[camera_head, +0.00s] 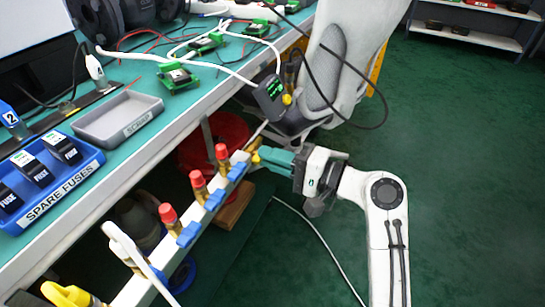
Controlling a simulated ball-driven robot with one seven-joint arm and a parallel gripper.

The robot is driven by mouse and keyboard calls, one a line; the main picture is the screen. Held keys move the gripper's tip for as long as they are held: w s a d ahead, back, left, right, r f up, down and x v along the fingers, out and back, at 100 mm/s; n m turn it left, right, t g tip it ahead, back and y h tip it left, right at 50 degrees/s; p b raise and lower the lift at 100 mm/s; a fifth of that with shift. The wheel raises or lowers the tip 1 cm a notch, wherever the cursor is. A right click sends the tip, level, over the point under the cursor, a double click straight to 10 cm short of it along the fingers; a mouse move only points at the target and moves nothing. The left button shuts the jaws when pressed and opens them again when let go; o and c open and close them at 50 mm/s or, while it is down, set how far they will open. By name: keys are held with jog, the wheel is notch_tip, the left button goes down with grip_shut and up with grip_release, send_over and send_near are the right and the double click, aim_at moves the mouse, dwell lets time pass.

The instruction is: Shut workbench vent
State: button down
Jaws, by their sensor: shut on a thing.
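A pale manifold rail (133,290) runs along the bench's front edge, with several red-capped brass fittings (198,182) and blue handles (214,200). At its far end is a small yellow valve part (255,158), which I take to be the vent handle; no label is readable. My gripper (262,155) reaches it from the right, its teal fingers shut on this yellow part. The fingers hide much of it, so I cannot tell how far it is turned. Another yellow handle (68,296) is at the rail's near end, lower left.
The workbench (165,125) carries a blue fuse tray (88,167), a grey tray (100,125) and green circuit boards (178,77). A device with a green display (270,93) hangs at the edge beside a grey chair (325,70). A white cable (325,240) lies on the floor.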

jog(key=shift+n, duration=0.4)
jog(key=shift+f+n+b, duration=0.15)
jog(key=shift+n+b, duration=4.1)
jog(key=shift+n, duration=4.25)
jog(key=c, duration=1.2)
grip_release()
jog(key=shift+d, duration=0.15)
